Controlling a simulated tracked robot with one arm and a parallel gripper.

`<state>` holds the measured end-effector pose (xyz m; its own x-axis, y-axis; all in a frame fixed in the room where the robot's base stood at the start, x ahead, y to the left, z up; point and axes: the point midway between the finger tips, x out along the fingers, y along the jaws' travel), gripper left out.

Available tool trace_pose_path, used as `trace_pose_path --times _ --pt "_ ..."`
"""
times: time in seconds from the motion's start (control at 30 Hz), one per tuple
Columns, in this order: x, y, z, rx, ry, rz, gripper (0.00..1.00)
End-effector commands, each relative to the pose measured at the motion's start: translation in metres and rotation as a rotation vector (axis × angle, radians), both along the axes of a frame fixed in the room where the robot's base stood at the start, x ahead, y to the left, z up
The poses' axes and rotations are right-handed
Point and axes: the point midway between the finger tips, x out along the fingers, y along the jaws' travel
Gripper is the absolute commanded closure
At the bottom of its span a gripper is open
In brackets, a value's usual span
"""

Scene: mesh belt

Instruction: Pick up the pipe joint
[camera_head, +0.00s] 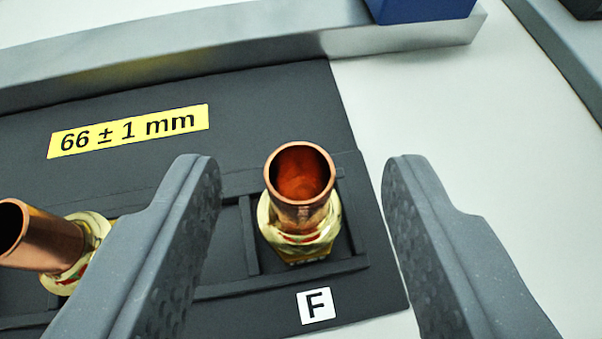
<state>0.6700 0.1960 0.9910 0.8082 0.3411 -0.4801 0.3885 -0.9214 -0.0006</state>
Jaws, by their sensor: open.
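A pipe joint (300,215) with a copper tube on top and a brass nut below stands upright in a slot of the dark holder, above the label F. My gripper (300,170) is open, with one grey finger on each side of this joint. Both fingers are apart from it, and nothing is between them but the joint in view. A second pipe joint (45,240) lies tilted at the left edge, partly cut off by the frame and partly hidden behind the left finger.
The dark holder (280,110) carries a yellow label (128,131) reading 66 ± 1 mm and a white F label (317,306). A metal bar (190,50) runs behind it, with a blue block (420,8) at the top. Pale surface is clear on the right.

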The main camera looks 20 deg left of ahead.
Motion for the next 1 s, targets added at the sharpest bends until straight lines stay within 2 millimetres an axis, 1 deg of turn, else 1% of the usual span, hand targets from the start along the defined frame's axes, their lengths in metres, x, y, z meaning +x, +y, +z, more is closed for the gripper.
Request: trace_pose_path --times 0.17,0.43,0.57,0.73,0.77,0.8,0.87,0.9,1.0 --pt "0.011 0.005 -0.008 -0.001 0.001 0.0 0.55" --pt "0.035 0.014 -0.023 -0.002 0.0 0.0 0.55" --pt "0.04 0.016 -0.025 0.0 0.0 -0.001 0.55" --pt "0.04 0.016 -0.025 -0.001 0.0 -0.002 0.55" --pt "0.04 0.015 -0.025 -0.001 0.0 -0.002 0.6" --pt "0.04 0.015 -0.025 -0.001 0.0 -0.002 0.72" --pt "0.04 0.015 -0.025 -0.001 0.0 -0.002 0.88" --pt "0.04 0.015 -0.025 -0.001 0.0 -0.002 0.99" --pt "0.04 0.015 -0.025 -0.001 0.0 -0.002 1.0"
